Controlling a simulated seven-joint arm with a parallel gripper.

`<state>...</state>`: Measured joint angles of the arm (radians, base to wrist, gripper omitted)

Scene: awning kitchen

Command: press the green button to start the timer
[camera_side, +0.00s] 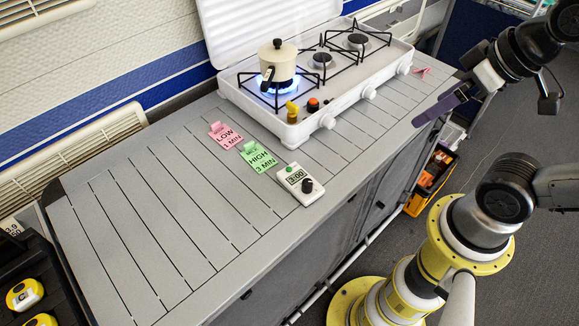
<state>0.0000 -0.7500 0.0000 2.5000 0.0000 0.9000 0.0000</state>
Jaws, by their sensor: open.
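The white timer (312,197) lies on the grey slatted counter, in front of the stove. Its display reads 3:00, and a black knob (308,185) sits on its lower part. A small green button (290,168) is at its upper end. My gripper (438,107) has dark purple fingers and is held to the right of the timer, near the counter's front edge, well apart from it. Its jaws are open, with nothing seen between them; the gap is hard to make out from this side.
A green HIGH 3 MIN card (259,157) and a pink LOW 1 MIN card (225,136) lie left of the timer. A cream pot (278,65) stands over a blue flame on the white stove (330,118). The counter's left part (150,230) is clear.

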